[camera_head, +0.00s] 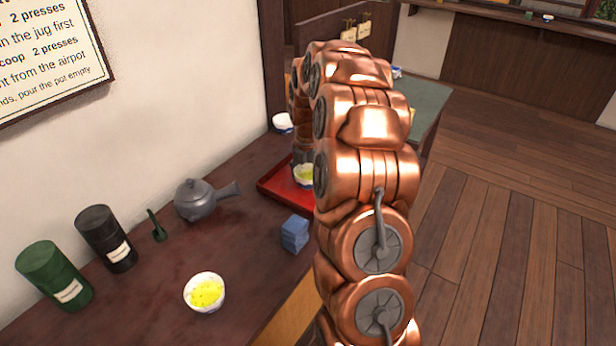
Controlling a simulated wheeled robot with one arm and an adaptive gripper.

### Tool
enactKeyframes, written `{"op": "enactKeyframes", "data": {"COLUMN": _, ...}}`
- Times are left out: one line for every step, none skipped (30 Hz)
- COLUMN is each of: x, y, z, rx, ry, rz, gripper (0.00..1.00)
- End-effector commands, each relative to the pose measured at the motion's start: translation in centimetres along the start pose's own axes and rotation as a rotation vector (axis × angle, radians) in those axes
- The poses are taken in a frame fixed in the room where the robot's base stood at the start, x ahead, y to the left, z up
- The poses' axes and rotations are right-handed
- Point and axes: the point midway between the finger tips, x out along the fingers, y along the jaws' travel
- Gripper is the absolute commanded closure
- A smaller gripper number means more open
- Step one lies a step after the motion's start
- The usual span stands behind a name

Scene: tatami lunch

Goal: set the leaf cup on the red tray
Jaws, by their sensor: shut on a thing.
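The red tray (272,184) lies on the dark counter, its right part hidden behind my copper arm. A small white cup (305,181) with yellow-green inside shows at the tray, partly covered by my arm. I cannot make out a leaf mark on it. My gripper (303,163) is mostly hidden behind my arm, directly above this cup, and is shut on it. I cannot tell whether the cup's base touches the tray.
A white bowl with yellow contents (205,292), a blue block (294,234), a grey teapot (199,200), a green scoop (157,228), a black canister (106,239) and a green canister (55,276) stand on the counter (240,250). Another white cup (283,122) is behind the tray.

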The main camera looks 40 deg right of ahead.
Motion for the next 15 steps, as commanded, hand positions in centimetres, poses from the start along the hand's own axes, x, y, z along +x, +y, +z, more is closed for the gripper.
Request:
{"op": "enactKeyframes", "data": {"x": 0.14, "y": 0.01, "z": -0.02, "rx": 0.0, "ry": 0.001, "rz": 0.0, "gripper": 0.71}}
{"op": "enactKeyframes", "data": {"x": 0.22, "y": 0.01, "z": -0.03, "rx": 0.0, "ry": 0.001, "rz": 0.0, "gripper": 0.71}}
{"op": "enactKeyframes", "data": {"x": 0.24, "y": 0.01, "z": -0.03, "rx": 0.0, "ry": 0.001, "rz": 0.0, "gripper": 0.22}}
{"op": "enactKeyframes", "data": {"x": 0.22, "y": 0.01, "z": -0.02, "rx": 0.0, "ry": 0.001, "rz": 0.0, "gripper": 0.19}}
{"op": "enactKeyframes", "data": {"x": 0.22, "y": 0.01, "z": -0.03, "rx": 0.0, "ry": 0.001, "rz": 0.0, "gripper": 0.16}}
{"op": "enactKeyframes", "data": {"x": 0.22, "y": 0.01, "z": -0.02, "rx": 0.0, "ry": 0.001, "rz": 0.0, "gripper": 0.11}}
{"op": "enactKeyframes", "data": {"x": 0.22, "y": 0.0, "z": -0.02, "rx": 0.0, "ry": 0.001, "rz": 0.0, "gripper": 0.08}}
{"op": "enactKeyframes", "data": {"x": 0.22, "y": 0.0, "z": -0.02, "rx": 0.0, "ry": 0.001, "rz": 0.0, "gripper": 0.05}}
{"op": "enactKeyframes", "data": {"x": 0.22, "y": 0.0, "z": -0.02, "rx": 0.0, "ry": 0.001, "rz": 0.0, "gripper": 0.01}}
{"op": "enactKeyframes", "data": {"x": 0.22, "y": 0.0, "z": -0.03, "rx": 0.0, "ry": 0.001, "rz": 0.0, "gripper": 0.0}}
{"op": "enactKeyframes", "data": {"x": 0.22, "y": 0.0, "z": -0.03, "rx": 0.0, "ry": 0.001, "rz": 0.0, "gripper": 0.0}}
{"op": "enactKeyframes", "data": {"x": 0.22, "y": -0.01, "z": -0.03, "rx": 0.0, "ry": 0.001, "rz": -0.001, "gripper": 0.0}}
{"op": "enactKeyframes", "data": {"x": 0.22, "y": -0.01, "z": -0.03, "rx": 0.0, "ry": 0.001, "rz": -0.001, "gripper": 0.0}}
{"op": "enactKeyframes", "data": {"x": 0.23, "y": -0.01, "z": -0.03, "rx": 0.0, "ry": 0.001, "rz": -0.001, "gripper": 0.0}}
{"op": "enactKeyframes", "data": {"x": 0.23, "y": -0.01, "z": -0.03, "rx": 0.0, "ry": 0.001, "rz": -0.001, "gripper": 0.0}}
